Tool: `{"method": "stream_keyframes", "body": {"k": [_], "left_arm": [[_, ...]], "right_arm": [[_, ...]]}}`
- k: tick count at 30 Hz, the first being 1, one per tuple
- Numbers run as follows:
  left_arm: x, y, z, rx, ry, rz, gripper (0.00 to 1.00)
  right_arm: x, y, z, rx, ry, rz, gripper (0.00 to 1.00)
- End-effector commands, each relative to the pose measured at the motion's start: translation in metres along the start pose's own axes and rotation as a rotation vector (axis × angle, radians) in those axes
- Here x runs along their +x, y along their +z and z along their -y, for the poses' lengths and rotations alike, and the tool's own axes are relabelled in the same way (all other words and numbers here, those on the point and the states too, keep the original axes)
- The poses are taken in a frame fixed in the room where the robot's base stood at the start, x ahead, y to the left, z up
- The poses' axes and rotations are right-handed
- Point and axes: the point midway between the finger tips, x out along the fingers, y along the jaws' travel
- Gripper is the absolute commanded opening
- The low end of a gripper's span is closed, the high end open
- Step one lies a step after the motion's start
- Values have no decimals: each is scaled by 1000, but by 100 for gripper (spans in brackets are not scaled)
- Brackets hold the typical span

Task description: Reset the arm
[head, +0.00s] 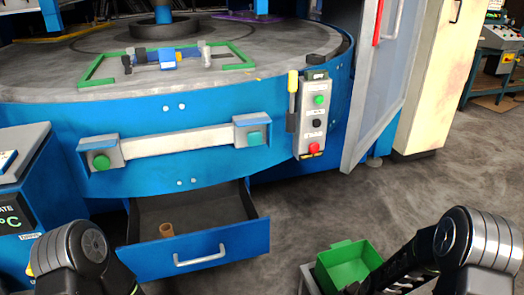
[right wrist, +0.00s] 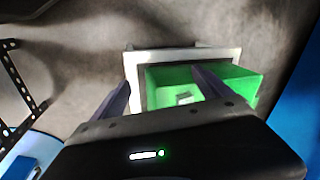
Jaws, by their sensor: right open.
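My right gripper (right wrist: 161,77) is open, with its two dark fingers apart and nothing between them. It is above a green bin (right wrist: 240,90) that sits in a light-framed holder (right wrist: 133,70). A small pale piece (right wrist: 184,98) lies in the bin. The green bin also shows in the head view (head: 350,262), low and right of centre, beside my right forearm. My left arm shows only at the lower left of the head view; its gripper is out of frame.
A blue machine (head: 200,160) with a round grey table (head: 50,70) fills the back. Its open drawer (head: 232,243) juts forward and holds a small brown cup (head: 166,229). A control box (head: 317,118) hangs at its right. Grey floor (head: 440,180) is clear at right.

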Motion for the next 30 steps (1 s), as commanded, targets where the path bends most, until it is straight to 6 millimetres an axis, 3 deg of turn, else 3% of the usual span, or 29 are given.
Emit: {"method": "stream_keyframes", "body": {"k": [1, 7, 10, 16, 18, 26, 30], "left_arm": [[0, 0, 0, 0, 0, 0, 36], [0, 0, 0, 0, 0, 0, 36], [0, 0, 0, 0, 0, 0, 36], [0, 0, 0, 0, 0, 0, 36], [-26, 0, -10, -1, 0, 1, 36], [-92, 0, -36, 1, 1, 1, 36], [-142, -1, -56, 2, 1, 1, 36]], "right_arm": [[9, 30, -7, -150, -12, 27, 88], [24, 146, -35, -691, -95, 115, 88], [21, 194, -52, -821, -126, 166, 88], [7, 272, -89, -855, -138, 324, 88], [-18, 270, -82, -847, -137, 324, 88], [-86, 265, -64, -848, -136, 323, 88], [-138, 262, -50, -848, -137, 324, 88]]}}
